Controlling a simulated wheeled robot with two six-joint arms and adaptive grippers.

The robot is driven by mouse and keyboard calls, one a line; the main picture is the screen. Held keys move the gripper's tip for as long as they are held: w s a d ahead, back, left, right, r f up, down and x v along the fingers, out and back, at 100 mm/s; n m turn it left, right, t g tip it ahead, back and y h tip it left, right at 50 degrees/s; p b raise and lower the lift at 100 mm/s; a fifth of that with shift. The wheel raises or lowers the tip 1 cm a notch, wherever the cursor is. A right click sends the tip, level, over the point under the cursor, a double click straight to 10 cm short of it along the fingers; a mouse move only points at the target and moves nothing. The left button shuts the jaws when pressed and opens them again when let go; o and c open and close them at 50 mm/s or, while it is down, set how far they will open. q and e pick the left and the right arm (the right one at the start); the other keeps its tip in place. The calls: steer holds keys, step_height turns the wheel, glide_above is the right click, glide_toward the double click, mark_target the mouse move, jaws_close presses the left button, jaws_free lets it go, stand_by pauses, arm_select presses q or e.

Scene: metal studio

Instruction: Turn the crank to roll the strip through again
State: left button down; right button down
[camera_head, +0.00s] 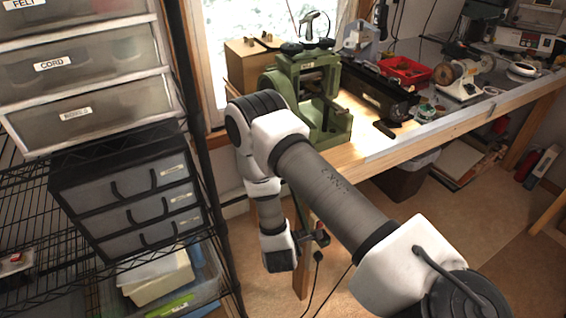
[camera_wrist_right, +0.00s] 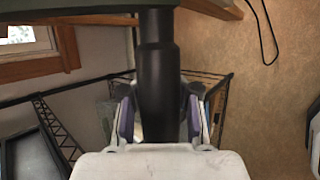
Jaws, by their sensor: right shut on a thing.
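A green rolling mill (camera_head: 334,124) stands on the near left end of the bench in the head view; my right arm passes in front of its lower left part. My right gripper (camera_wrist_right: 160,118) is shut on the black crank handle (camera_wrist_right: 158,62), one finger on each side of it in the wrist view. The rest of the crank is mostly hidden. I cannot make out the strip. My left gripper is in neither view.
A wire shelf with black drawers (camera_head: 130,205) and clear bins stands at the left. The bench (camera_head: 425,134) carries a red tray (camera_head: 404,70) and several tools further back. A dark bin (camera_head: 401,180) sits under it. Open floor lies at the lower right.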

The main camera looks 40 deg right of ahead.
steer(key=shift+a, duration=0.1)
steer(key=c, duration=1.1)
jaws_free()
steer(key=shift+c, duration=0.2)
steer(key=shift+a+r, duration=0.15)
steer(key=v, duration=1.2)
